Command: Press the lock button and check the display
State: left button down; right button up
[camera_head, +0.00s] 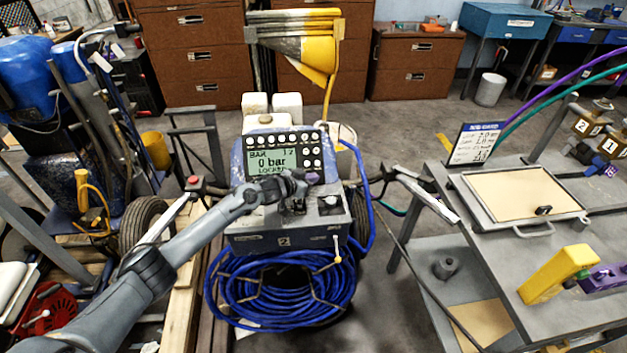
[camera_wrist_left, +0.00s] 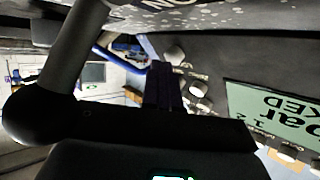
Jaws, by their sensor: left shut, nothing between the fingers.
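The line striper's control panel (camera_head: 318,145) has a green display (camera_head: 270,160) showing "BAR", "0 bar" and below it "LOCKED", partly covered by my gripper. Round white buttons run along the display's top and right side; which one is the lock button I cannot tell. My left gripper (camera_head: 299,197) is shut and empty, in front of the display's lower right part. In the left wrist view, the gripper fingers (camera_wrist_left: 165,88) are close to a row of pale buttons (camera_wrist_left: 198,89), with the display (camera_wrist_left: 272,115) to the right. Contact with a button cannot be seen.
A coiled blue hose (camera_head: 280,290) hangs on the striper's front. Handlebars with dark grips stick out on both sides. A grey table (camera_head: 500,265) stands at right with a framed board (camera_head: 522,192) and a yellow block-like object (camera_head: 556,274). Brown cabinets (camera_head: 200,55) stand behind.

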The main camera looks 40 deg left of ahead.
pick_arm(q)
jog(key=shift+a+f+b, duration=0.2)
jog(key=shift+f+b, duration=0.1)
jog(key=shift+f, duration=0.6)
dwell(0.3)
jog(key=shift+r, duration=0.1)
jog(key=shift+d+r+p, duration=0.25)
jog(key=shift+r+p, duration=0.3)
jog(key=shift+p, duration=0.45)
jog(key=shift+s+d, duration=0.1)
jog(key=shift+s+d+p, duration=0.15)
jog(key=shift+s+p, duration=0.15)
jog(key=shift+r, duration=0.15)
